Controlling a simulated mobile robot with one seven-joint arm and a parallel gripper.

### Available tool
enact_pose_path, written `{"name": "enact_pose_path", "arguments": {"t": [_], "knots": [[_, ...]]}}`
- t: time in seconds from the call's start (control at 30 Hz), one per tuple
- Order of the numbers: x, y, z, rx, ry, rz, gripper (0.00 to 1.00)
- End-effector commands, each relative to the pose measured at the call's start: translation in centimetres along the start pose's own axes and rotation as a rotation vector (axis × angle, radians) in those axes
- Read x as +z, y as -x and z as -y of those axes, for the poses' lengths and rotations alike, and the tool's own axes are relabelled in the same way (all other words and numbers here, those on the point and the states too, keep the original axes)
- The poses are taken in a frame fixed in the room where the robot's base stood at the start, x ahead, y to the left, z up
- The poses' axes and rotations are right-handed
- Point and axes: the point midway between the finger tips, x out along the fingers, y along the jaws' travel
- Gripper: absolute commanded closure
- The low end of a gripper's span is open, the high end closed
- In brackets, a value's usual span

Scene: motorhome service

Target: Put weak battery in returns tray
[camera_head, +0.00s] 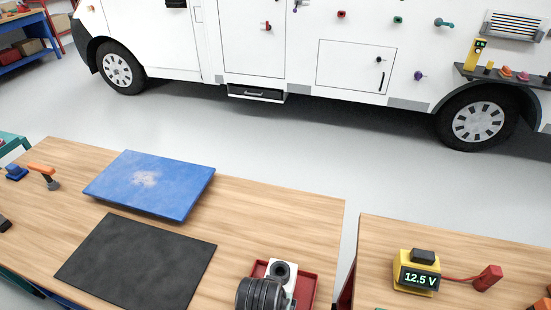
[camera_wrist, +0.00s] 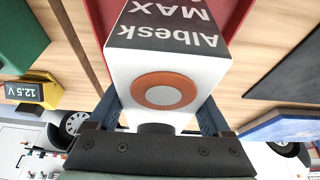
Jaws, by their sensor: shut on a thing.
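A white battery with a black "Albesk MAX" label and an orange ring on its near end (camera_wrist: 125,75) fills the middle of the wrist view. My gripper (camera_wrist: 160,115) is shut on it, with one blue-grey finger on each side. In the head view the battery (camera_head: 283,268) shows its white end with a dark round terminal, beside my dark wrist, which hides the fingers. A red tray (camera_head: 309,287) lies under and around the battery there; its red surface (camera_wrist: 238,18) also shows behind the battery in the wrist view. I cannot tell whether the battery touches the tray.
A yellow meter (camera_head: 416,272) reading 12.5 V, with a red lead, stands on the right bench past a gap. A blue board (camera_head: 150,185) and a black mat (camera_head: 135,262) lie left of the tray. A white motorhome (camera_head: 270,45) stands beyond clear floor.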

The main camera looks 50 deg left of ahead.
Motion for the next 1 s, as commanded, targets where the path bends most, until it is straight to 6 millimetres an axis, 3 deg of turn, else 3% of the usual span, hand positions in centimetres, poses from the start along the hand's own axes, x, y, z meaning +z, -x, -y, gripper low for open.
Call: {"name": "enact_pose_path", "arguments": {"t": [0.2,0.57,0.6,0.7,1.0], "knots": [[0.4,-1.6,0.0,0.000,0.000,-0.009,1.00],[0.5,-1.9,0.0,0.000,0.000,-0.009,1.00],[0.9,-2.1,0.0,0.000,0.000,0.000,0.16],[0.9,-2.0,0.0,0.000,0.000,0.000,0.00],[0.7,-1.6,0.0,0.000,0.000,-0.001,0.00]]}}
